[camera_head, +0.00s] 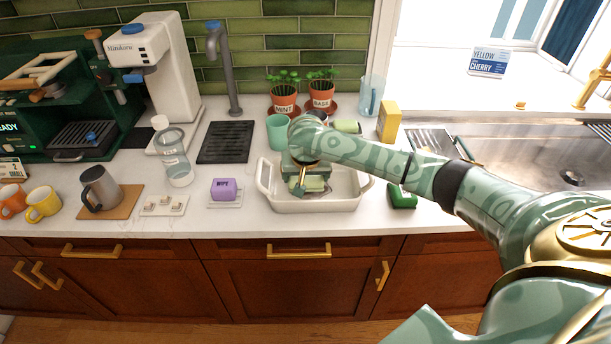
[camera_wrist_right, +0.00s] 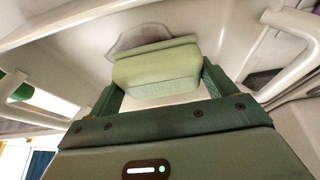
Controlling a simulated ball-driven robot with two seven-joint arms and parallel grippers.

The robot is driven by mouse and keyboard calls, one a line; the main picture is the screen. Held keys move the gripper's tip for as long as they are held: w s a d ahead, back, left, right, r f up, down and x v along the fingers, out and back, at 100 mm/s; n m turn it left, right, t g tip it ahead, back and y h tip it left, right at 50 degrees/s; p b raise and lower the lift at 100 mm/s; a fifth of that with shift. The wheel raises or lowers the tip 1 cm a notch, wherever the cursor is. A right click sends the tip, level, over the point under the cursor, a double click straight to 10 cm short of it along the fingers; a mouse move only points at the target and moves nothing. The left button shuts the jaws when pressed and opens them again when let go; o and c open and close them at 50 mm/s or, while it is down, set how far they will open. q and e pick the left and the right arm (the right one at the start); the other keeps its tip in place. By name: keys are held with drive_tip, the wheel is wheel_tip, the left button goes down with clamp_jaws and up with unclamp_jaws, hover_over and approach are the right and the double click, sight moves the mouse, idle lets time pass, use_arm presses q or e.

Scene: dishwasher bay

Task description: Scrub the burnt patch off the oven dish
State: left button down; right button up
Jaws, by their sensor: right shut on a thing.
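The white oven dish (camera_head: 318,204) with two handles sits on the counter at the middle of the head view. It also fills the background of the right wrist view (camera_wrist_right: 80,88). My right gripper (camera_head: 306,180) is down inside the dish and shut on a light green sponge (camera_head: 313,184). In the right wrist view the sponge (camera_wrist_right: 155,70) sits between the two fingers (camera_wrist_right: 160,88). The grey-brown burnt patch (camera_wrist_right: 140,35) shows on the dish floor just beyond the sponge, partly hidden by it. I cannot tell whether sponge and floor touch. My left gripper is out of view.
A purple block (camera_head: 223,188) on a small tray stands left of the dish, a dark green item (camera_head: 403,196) close on its right. A mint cup (camera_head: 277,133), potted plants (camera_head: 284,97) and a yellow box (camera_head: 389,122) stand behind. The sink (camera_head: 540,150) is at right.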

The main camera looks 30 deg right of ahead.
sight(323, 177)
drive_tip(key=shift+f, duration=1)
idle(0.4)
drive_tip(key=d+p, duration=0.1)
drive_tip(key=s+d+p, duration=0.1)
drive_tip(key=p, duration=0.1)
drive_tip(key=shift+s+d+r, duration=0.25)
drive_tip(key=shift+s+r, duration=0.05)
drive_tip(key=shift+s+d+f+p, duration=0.15)
drive_tip(key=shift+s+d+p, duration=0.2)
drive_tip(key=shift+d, duration=0.25)
drive_tip(key=shift+a+f+p, duration=0.1)
drive_tip(key=shift+p, duration=0.5)
drive_tip(key=shift+w+a+f+p, duration=0.15)
drive_tip(key=shift+w+a, duration=0.2)
drive_tip(key=shift+a, duration=0.25)
drive_tip(key=shift+w+a+p, duration=0.2)
drive_tip(key=shift+w+a, duration=0.1)
drive_tip(key=shift+a, duration=0.3)
drive_tip(key=shift+w+a+f+p, duration=0.15)
drive_tip(key=shift+w+a, duration=0.2)
drive_tip(key=shift+a, duration=0.25)
wheel_tip(323, 177, up, 6)
drive_tip(key=p, duration=0.8)
drive_tip(key=shift+w+r, duration=0.1)
